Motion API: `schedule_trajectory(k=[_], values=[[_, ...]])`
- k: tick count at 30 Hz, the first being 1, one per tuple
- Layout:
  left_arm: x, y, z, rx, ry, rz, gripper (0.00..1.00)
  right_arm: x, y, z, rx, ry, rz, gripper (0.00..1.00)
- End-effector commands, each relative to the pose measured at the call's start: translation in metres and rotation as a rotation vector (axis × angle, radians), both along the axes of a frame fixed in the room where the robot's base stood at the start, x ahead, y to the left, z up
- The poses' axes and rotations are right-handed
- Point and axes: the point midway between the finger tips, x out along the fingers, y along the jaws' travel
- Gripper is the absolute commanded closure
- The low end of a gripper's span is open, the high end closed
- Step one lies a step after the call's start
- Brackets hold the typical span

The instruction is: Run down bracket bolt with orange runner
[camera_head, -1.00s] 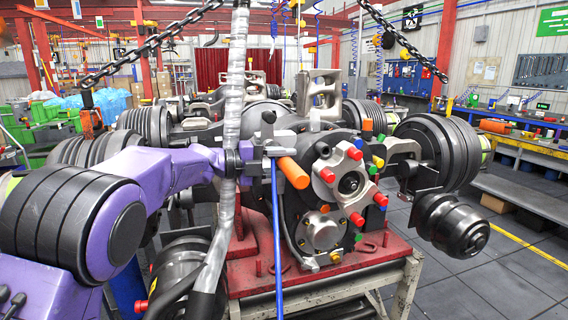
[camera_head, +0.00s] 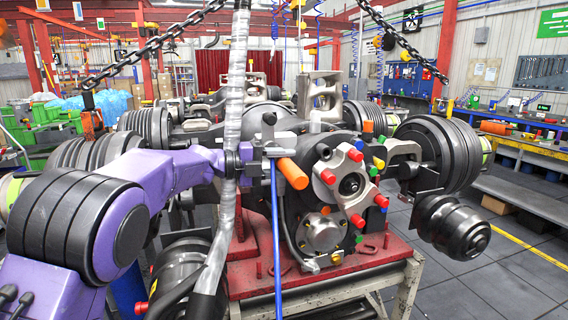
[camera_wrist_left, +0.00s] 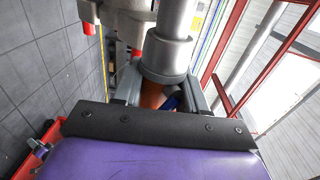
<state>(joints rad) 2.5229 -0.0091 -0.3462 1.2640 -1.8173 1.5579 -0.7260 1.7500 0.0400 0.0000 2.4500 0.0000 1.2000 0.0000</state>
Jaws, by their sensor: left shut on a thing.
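My left gripper (camera_head: 262,151) is shut on the orange runner (camera_head: 293,173), in front of the axle housing in the middle of the head view. The runner's orange handle points toward the lower right. In the left wrist view the runner's grey cylindrical body (camera_wrist_left: 166,55) rises between the fingers, and a bit of orange (camera_wrist_left: 152,96) shows below it. A blue hose (camera_head: 278,250) runs straight down from beside the gripper. The axle housing (camera_head: 325,232) carries a grey bracket-like upright (camera_head: 320,92) on top. I cannot tell which bolt is the bracket bolt. My right gripper is out of view.
The axle sits on a red stand (camera_head: 375,252). A silver-wrapped hose (camera_head: 233,110) hangs close to my left wrist. Red-capped ports (camera_head: 355,155) stick out to the right of the runner. Chains (camera_head: 150,45) hang above. Open floor (camera_head: 500,270) lies at the right.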

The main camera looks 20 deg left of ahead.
Motion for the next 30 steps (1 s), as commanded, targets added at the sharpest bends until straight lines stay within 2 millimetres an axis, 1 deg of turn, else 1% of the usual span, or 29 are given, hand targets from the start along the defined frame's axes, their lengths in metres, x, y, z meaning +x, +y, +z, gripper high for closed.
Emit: schedule_trajectory(k=[1,24,30], values=[[0.001,0.001,0.003,-0.002,-0.004,0.000,1.00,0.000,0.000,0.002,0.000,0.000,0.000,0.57],[0.018,0.012,0.003,-0.002,-0.004,0.000,1.00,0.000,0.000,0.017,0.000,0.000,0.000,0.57],[0.019,0.013,0.003,-0.002,-0.004,0.000,1.00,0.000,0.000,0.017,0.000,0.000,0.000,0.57]])
